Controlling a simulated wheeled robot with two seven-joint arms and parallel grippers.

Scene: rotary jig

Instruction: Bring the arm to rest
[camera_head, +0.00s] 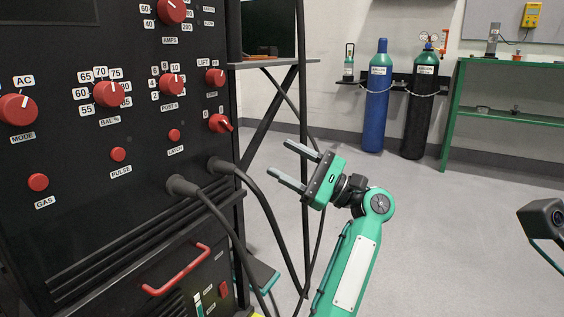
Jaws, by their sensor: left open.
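My left arm rises from the bottom middle, green with a white panel. Its left gripper (280,160) is open and empty, with two grey parallel fingers pointing up and left. The fingertips are in front of the machine's dark side frame in the picture, to the right of its front panel. I see no contact with the machine, though the exact gap in depth is hard to judge. My right gripper is not in view.
A black control cabinet (75,205) with red knobs fills the left. Thick black cables (262,205) hang from it near my left arm. A blue cylinder (376,105), a black cylinder (418,115) and a green bench (510,62) stand at the back. Grey floor between is clear.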

